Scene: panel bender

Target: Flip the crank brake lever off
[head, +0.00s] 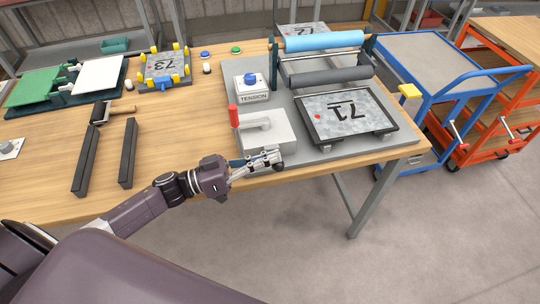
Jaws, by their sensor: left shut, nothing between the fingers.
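A lever with a red grip (234,115) stands upright at the left side of a light grey box (278,138) on the machine's grey base plate. I take it for the brake lever; no label shows on it. A grey handle lies across the top of the box. My left gripper (277,161) is shut and empty at the front of the box, near the plate's front edge. It is below and to the right of the red grip, apart from it. I cannot tell whether the fingers touch the box. My right gripper is not in view.
A TENSION box with a blue knob (250,79) stands behind the lever. Two dark bars (128,153) lie left. A blue cart (415,55) stands right.

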